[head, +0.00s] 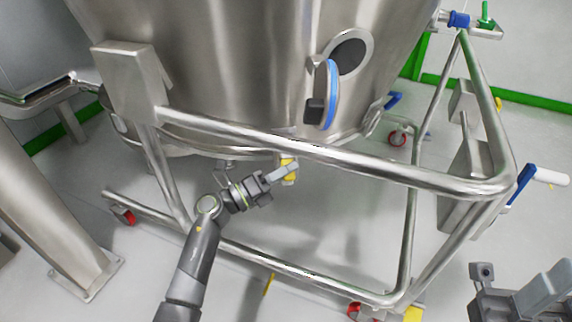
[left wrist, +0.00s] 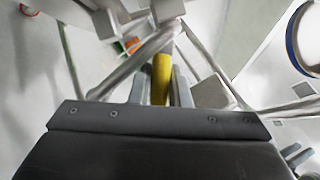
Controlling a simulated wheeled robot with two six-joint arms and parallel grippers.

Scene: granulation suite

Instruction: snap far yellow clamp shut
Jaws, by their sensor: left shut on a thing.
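The yellow clamp (head: 291,177) sits under the lower rim of the steel vessel (head: 230,60), behind the front rail of the frame. My left gripper (head: 283,172) reaches in below the rail and is shut on the clamp's yellow handle. In the left wrist view the yellow handle (left wrist: 161,78) stands between the two grey fingers (left wrist: 160,90). The clamp's latch end is too small to make out. Part of my right arm's end (head: 520,295) shows at the lower right, cut off by the picture edge; its jaws are unclear.
The tubular steel frame (head: 330,154) runs around the vessel, with its lower rail (head: 290,270) below my left arm. Red-wheeled casters (head: 124,215) stand on the pale floor. A steel column (head: 50,220) stands at left.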

